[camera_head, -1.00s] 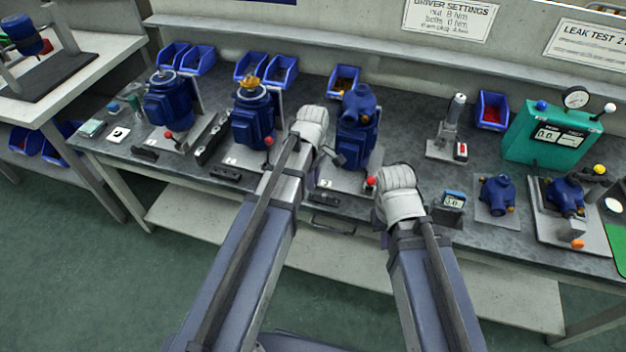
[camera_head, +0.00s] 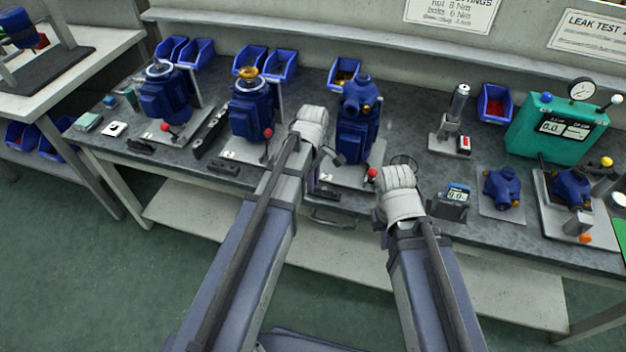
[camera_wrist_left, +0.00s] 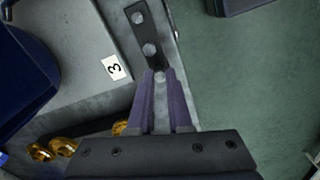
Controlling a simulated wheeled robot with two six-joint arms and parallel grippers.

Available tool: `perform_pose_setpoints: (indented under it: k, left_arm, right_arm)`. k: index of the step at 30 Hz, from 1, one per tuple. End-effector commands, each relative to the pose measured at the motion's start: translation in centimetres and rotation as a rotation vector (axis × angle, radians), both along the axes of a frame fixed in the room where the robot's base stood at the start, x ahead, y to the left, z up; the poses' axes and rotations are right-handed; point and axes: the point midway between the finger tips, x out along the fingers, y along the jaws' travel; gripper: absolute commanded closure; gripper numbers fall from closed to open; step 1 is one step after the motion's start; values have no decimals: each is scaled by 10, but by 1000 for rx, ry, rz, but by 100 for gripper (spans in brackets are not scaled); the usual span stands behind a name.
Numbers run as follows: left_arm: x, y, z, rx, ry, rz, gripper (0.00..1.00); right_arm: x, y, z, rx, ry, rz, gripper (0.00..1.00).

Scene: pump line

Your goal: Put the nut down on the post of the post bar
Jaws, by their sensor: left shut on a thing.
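My left gripper (camera_wrist_left: 161,88) is shut on a small silver nut (camera_wrist_left: 158,77), seen between its fingertips in the left wrist view. The nut is at the near end of the dark post bar (camera_wrist_left: 154,62). Two more silver round pieces stand along this bar. I cannot tell whether the nut touches a post. In the head view my left gripper (camera_head: 333,157) is in front of the third blue pump, and the bar (camera_head: 326,193) is partly hidden by my arm. My right gripper's fingers are mostly hidden behind its white wrist (camera_head: 400,192).
The plate marked 3 (camera_wrist_left: 117,68) lies beside the bar, with a blue pump (camera_head: 357,125) on it. Brass parts (camera_wrist_left: 52,149) lie near the left finger. A red-knobbed lever (camera_head: 372,173) stands between my wrists. The bench's front edge is close.

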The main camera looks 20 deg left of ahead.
Motion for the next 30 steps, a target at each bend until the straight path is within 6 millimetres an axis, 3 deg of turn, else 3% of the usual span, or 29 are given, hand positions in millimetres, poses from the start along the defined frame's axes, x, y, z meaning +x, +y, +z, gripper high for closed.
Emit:
perform_pose_setpoints:
  k: [24, 25, 30]
  left_arm:
    - [0, 0, -4, 0, 0, 0, 100]
    - [0, 0, -4, 0, 0, 0, 80]
    - [0, 0, -4, 0, 0, 0, 61]
  right_arm:
    - [0, 0, -4, 0, 0, 0, 100]
    - [0, 0, -4, 0, 0, 0, 100]
    - [0, 0, -4, 0, 0, 0, 100]
